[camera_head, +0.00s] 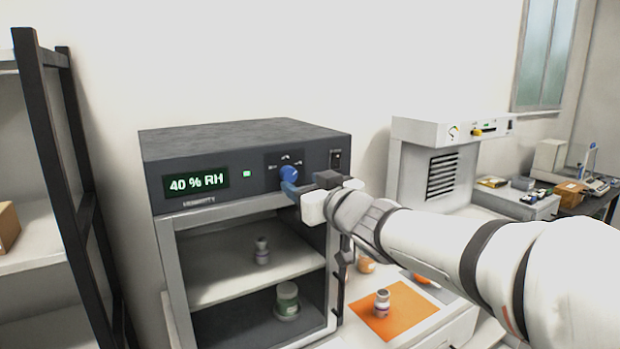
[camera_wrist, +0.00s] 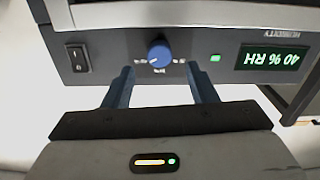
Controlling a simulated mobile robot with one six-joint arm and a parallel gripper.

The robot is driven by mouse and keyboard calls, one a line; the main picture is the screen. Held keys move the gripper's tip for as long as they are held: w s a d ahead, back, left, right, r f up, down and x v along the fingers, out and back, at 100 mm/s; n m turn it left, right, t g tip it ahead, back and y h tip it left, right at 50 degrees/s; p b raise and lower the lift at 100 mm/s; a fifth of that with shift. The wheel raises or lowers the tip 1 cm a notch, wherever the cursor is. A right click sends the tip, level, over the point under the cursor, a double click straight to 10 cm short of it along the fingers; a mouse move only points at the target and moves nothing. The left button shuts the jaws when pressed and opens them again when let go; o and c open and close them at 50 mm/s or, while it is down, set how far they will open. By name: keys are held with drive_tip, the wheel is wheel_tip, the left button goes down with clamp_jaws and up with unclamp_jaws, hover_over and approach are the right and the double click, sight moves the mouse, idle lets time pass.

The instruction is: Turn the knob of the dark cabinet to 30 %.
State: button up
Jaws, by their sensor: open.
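The dark cabinet (camera_head: 215,143) stands left of centre in the head view, its display (camera_head: 196,183) reading 40 % RH. Its blue knob (camera_head: 289,174) sits on the front panel, right of a small green light. In the wrist view the panel appears upside down, with the knob (camera_wrist: 160,55) above the jaws and the display (camera_wrist: 274,58) at right. My gripper (camera_wrist: 161,78) is open, its two blue fingers pointing at the panel on either side of the knob's line. The fingertips look short of the knob, with nothing between them. In the head view my gripper (camera_head: 291,189) partly overlaps the knob's lower edge.
A rocker switch (camera_wrist: 77,58) is on the same panel. Inside the cabinet are a small vial (camera_head: 262,250) and a green-labelled jar (camera_head: 287,300). An orange mat (camera_head: 405,322) with a bottle lies at right, below my arm. A dark shelf frame (camera_head: 50,150) stands at left.

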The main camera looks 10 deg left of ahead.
sight(291, 176)
drive_tip(key=shift+x, duration=2.05)
drive_tip(key=shift+c, duration=0.2)
drive_tip(key=c, duration=0.9)
